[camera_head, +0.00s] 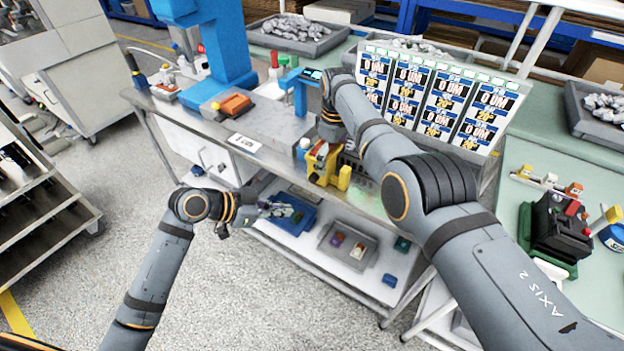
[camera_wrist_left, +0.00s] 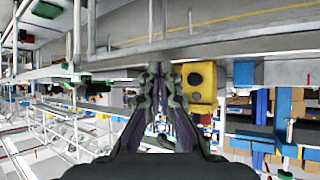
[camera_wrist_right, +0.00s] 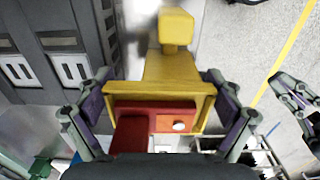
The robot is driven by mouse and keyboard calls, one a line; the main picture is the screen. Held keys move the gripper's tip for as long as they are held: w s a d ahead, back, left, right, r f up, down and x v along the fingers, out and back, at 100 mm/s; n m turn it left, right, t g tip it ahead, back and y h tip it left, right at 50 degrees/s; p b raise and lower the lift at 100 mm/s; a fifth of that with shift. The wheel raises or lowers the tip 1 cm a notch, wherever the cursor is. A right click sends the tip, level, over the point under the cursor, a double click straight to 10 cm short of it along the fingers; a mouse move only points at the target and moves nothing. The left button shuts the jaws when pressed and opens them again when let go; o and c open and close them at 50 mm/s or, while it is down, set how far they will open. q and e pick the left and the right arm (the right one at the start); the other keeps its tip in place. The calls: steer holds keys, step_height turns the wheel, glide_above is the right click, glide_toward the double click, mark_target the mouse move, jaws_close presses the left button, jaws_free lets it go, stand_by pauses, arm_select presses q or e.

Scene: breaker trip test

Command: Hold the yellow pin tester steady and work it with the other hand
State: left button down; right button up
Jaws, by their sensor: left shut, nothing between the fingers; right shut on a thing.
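The yellow pin tester (camera_head: 343,178) is at the front edge of the steel bench, below my right gripper (camera_head: 325,143). In the right wrist view the yellow tester (camera_wrist_right: 165,70), with red parts on its near side, sits between the fingers of my right gripper (camera_wrist_right: 160,100), which is shut on it. My left gripper (camera_head: 294,211) is shut and empty, below and to the left of the tester, in front of the bench. In the left wrist view the tester (camera_wrist_left: 201,80) is just right of the closed fingertips (camera_wrist_left: 163,75).
A display panel (camera_head: 440,98) stands behind my right arm. A blue press (camera_head: 226,45) and an orange block (camera_head: 234,104) are on the bench at left. Trays with small parts, including a grey tray (camera_head: 347,246), lie on the lower shelf. The floor at front left is clear.

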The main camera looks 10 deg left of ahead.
mark_target(313, 179)
steer(key=shift+s+f, duration=0.1)
steer(key=shift+f, duration=0.1)
arm_select(q)
steer(key=w+d, duration=0.3)
steer(key=w, duration=0.5)
steer(key=shift+d, duration=0.35)
steer(key=shift+w, duration=0.15)
stand_by(1.2)
steer(key=shift+w+d, duration=0.15)
steer(key=shift+w, duration=0.15)
steer(key=shift+w+d, duration=0.2)
steer(key=shift+w, duration=0.25)
stand_by(0.5)
steer(key=shift+s, duration=0.1)
steer(key=shift+s+a, duration=0.35)
steer(key=shift+s, duration=0.4)
